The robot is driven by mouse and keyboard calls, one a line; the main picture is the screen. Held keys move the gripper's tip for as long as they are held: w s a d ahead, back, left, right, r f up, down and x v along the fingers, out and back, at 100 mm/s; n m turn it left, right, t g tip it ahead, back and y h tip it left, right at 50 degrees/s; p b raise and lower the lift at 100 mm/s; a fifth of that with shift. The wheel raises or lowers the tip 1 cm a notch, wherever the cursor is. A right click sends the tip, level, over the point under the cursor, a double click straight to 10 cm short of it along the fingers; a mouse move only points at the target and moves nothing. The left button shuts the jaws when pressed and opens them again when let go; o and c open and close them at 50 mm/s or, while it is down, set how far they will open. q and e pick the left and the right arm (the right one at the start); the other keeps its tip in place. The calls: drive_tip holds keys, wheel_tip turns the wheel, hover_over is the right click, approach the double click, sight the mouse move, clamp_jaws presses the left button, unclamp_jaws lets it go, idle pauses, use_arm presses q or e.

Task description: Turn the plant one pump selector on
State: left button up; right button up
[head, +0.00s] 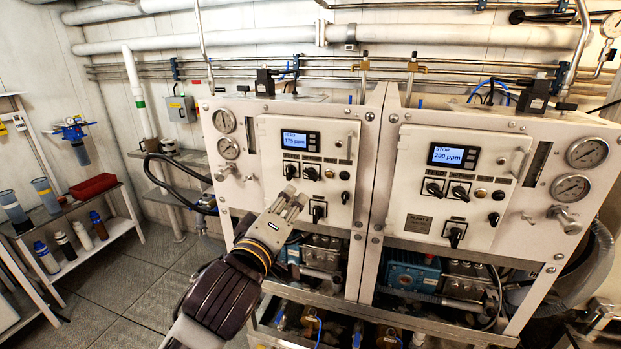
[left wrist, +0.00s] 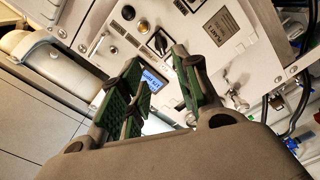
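The left cabinet's white control panel (head: 275,135) carries a lit display (head: 300,140). Below the display are black selector knobs: an upper left one (head: 291,172), one to its right (head: 312,174), and a lower one (head: 318,211). Their labels are too small to read, so I cannot tell which is the pump selector. My left gripper (head: 290,203) is in front of this panel, left of the lower knob. In the left wrist view its green-padded fingers (left wrist: 157,78) are apart and empty, with a black selector (left wrist: 159,42) beyond them. My right gripper is not in view.
A similar panel marked plant 2 (head: 418,222) is on the right cabinet. Gauges (head: 228,148) and a valve handle (head: 224,172) stick out left of the left panel. A shelf with bottles and a red tray (head: 93,187) stands at the far left. Grey floor between is clear.

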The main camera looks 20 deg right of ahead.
use_arm(q)
drive_tip(key=shift+w+a, duration=0.1)
drive_tip(key=shift+a, duration=0.15)
drive_tip(key=shift+d, duration=0.1)
drive_tip(key=p, duration=0.1)
approach(308, 176)
drive_tip(key=shift+x, duration=1.9)
drive_tip(key=shift+w+d+p, duration=0.2)
drive_tip(key=shift+w+p, duration=0.1)
drive_tip(key=shift+w, duration=0.05)
drive_tip(key=shift+p+x, duration=0.4)
drive_tip(key=shift+x, duration=2)
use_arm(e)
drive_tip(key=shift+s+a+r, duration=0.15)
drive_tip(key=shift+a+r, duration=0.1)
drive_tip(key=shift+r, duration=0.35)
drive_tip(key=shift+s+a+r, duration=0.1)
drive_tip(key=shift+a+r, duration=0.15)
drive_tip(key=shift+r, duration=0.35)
use_arm(q)
drive_tip(key=c, duration=0.7)
clamp_jaws()
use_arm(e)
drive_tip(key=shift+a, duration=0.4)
